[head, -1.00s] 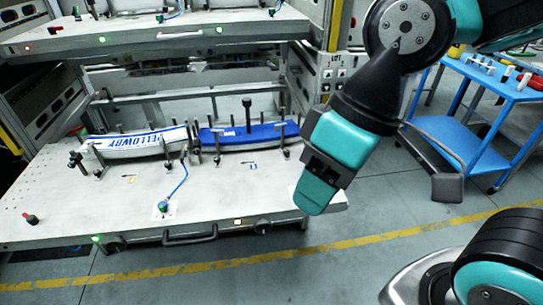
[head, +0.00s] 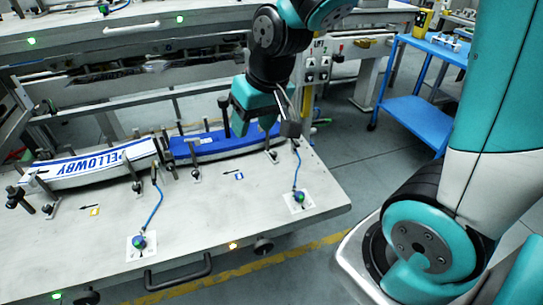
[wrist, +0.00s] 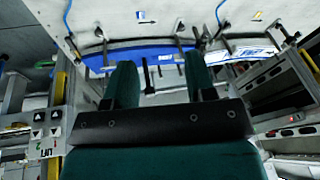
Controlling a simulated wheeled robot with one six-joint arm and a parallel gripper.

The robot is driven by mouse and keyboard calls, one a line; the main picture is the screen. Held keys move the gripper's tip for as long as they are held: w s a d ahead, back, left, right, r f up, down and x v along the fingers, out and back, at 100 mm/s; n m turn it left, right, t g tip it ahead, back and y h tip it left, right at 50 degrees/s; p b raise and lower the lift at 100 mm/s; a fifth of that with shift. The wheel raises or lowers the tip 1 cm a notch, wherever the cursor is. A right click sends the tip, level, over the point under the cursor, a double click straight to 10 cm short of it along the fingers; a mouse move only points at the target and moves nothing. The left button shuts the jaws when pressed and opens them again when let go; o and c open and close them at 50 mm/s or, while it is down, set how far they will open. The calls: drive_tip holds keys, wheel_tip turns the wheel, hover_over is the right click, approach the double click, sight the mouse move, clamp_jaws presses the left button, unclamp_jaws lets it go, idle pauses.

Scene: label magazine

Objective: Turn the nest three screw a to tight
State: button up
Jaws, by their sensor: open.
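A blue label stack (head: 200,148) lies in a nest on the right half of the grey drawer plate (head: 200,218). A white stack lettered ELLOWBY (head: 105,163) lies in the nest to its left. Small dark screws on posts stand around both, including one front right of the blue stack (head: 270,152). I cannot tell which is nest three screw a. My gripper (head: 258,122) is over the right end of the blue stack. In the wrist view its two fingers (wrist: 158,65) are apart; a dark upright post (wrist: 146,75) shows between them, not visibly gripped.
Blue cables run to round knobs (head: 138,242) and (head: 298,197) on the plate. A handle (head: 178,272) is on the drawer's front. Another drawer hangs above at the back. A blue cart (head: 415,118) stands at the right; the floor between is clear.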

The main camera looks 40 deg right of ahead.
sight(274, 154)
drive_tip(key=w+d+f+m+h+b, duration=0.1)
drive_tip(key=w+d+f+m+h, duration=0.1)
drive_tip(key=w+d+f, duration=0.3)
drive_tip(key=w+d+f+m+h+b, duration=0.1)
drive_tip(key=w+d+f+m, duration=0.15)
drive_tip(key=d, duration=0.45)
drive_tip(key=shift+t, duration=0.5)
drive_tip(key=x, duration=1.1)
drive_tip(key=s+x, duration=0.1)
drive_tip(key=x, duration=0.5)
drive_tip(key=shift+w+d+f, duration=0.1)
drive_tip(key=shift+d+f, duration=0.15)
drive_tip(key=shift+f, duration=0.05)
drive_tip(key=c, duration=0.9)
